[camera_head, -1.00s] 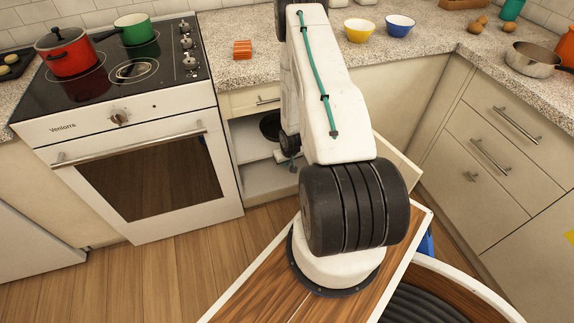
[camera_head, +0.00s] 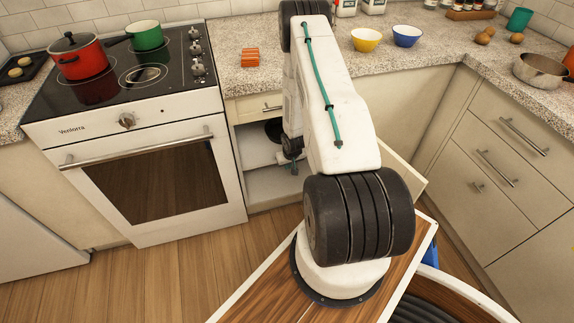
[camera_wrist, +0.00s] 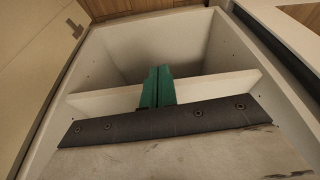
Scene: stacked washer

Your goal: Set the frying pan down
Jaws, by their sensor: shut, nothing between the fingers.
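A dark round pan (camera_head: 273,130), which looks like the frying pan, sits in the open cabinet beside the oven, above the inner shelf. My arm hides part of it. My gripper (camera_head: 294,168) is at the opening of this cabinet, below and right of the pan. In the wrist view its two green fingers (camera_wrist: 158,72) are together, with nothing between them. They point into the cabinet, over the pale shelf edge (camera_wrist: 200,92). The pan does not show in the wrist view.
The cabinet door (camera_head: 405,170) stands open right of my arm. The stove (camera_head: 125,75) holds a red pot (camera_head: 80,60) and a green pan (camera_head: 146,36). A steel saucepan (camera_head: 541,70) and two bowls stand on the counter (camera_head: 450,50). The cabinet's lower space looks empty.

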